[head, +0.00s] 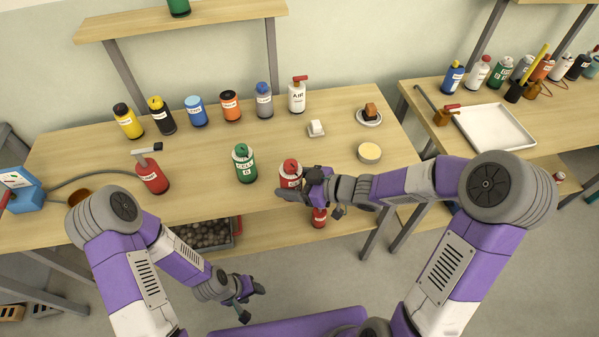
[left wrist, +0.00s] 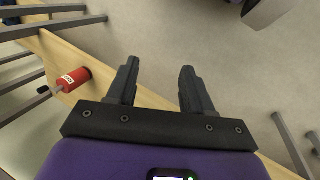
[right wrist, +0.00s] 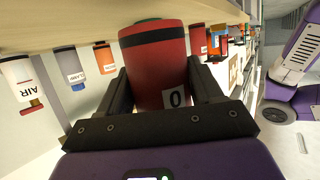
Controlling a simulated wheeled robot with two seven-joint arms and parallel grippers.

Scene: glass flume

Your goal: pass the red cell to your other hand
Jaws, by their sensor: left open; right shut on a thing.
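The red cell (head: 290,168) is a red bottle with a pale label, at the front edge of the workbench in the head view. My right gripper (head: 296,189) is shut on it. In the right wrist view the red cell (right wrist: 160,62) fills the space between both fingers, with a dark band and a white label showing. I cannot tell whether its base touches the bench. My left gripper (head: 246,301) is open and empty, low in front of the bench.
A green cell (head: 244,164) stands left of the red cell, and a red can with a handle (head: 151,174) further left. Another red bottle (head: 319,217) shows below the bench edge. Several bottles line the bench's back. A bin of dark balls (head: 238,229) sits underneath.

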